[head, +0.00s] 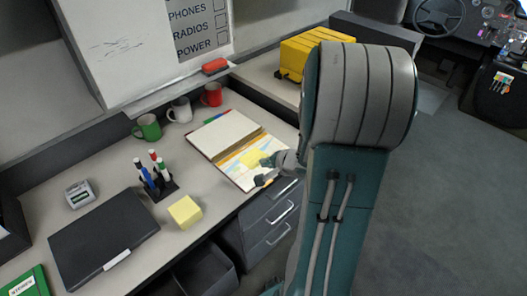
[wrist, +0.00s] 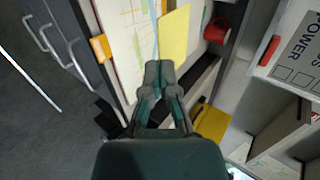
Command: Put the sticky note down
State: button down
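The yellow sticky note (head: 255,158) shows over the open binder (head: 225,135) on the desk. It also shows in the wrist view (wrist: 174,36), just beyond my fingertips. My gripper (wrist: 160,66) has its two fingertips together, with the note's near corner at the tips; it looks shut on the note. In the head view my gripper (head: 267,168) is at the binder's near right edge. I cannot tell whether the note touches the page. The contact at the tips is partly hidden. A thick yellow note pad (head: 185,211) sits at the desk's front edge.
A pen holder (head: 162,188), a black laptop-like case (head: 102,236) and green (head: 147,127), white (head: 180,110) and red (head: 211,94) mugs stand on the desk. A yellow case (head: 312,50) lies behind. Drawers (head: 272,222) are below the desk; open floor is to the right.

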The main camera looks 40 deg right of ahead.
jog(key=w, duration=0.1)
jog(key=w+f, duration=0.1)
jog(key=w+d+f, duration=0.1)
jog(key=w, duration=0.1)
jog(key=shift+f, duration=0.1)
jog(key=w+d+f, duration=0.2)
jog(key=d+f, duration=0.1)
jog(key=w+d+f, duration=0.3)
jog(key=shift+w+d+f, duration=0.25)
jog(key=shift+w+d, duration=0.1)
jog(key=shift+d, duration=0.05)
jog(key=shift+w+a+f, duration=0.25)
jog(key=shift+a+f, duration=0.05)
jog(key=shift+a, duration=0.1)
jog(key=f, duration=0.1)
jog(key=d+f, duration=0.1)
jog(key=f, duration=0.1)
jog(key=shift+w+d+f, duration=0.1)
jog(key=shift+f, duration=0.1)
jog(key=shift+d+f, duration=0.2)
jog(key=shift+d, duration=0.2)
jog(key=shift+a+f, duration=0.15)
jog(key=shift+a, duration=0.5)
jog(key=c, duration=1.1)
grip_release()
jog(key=shift+d+f, duration=0.1)
jog(key=shift+d, duration=0.3)
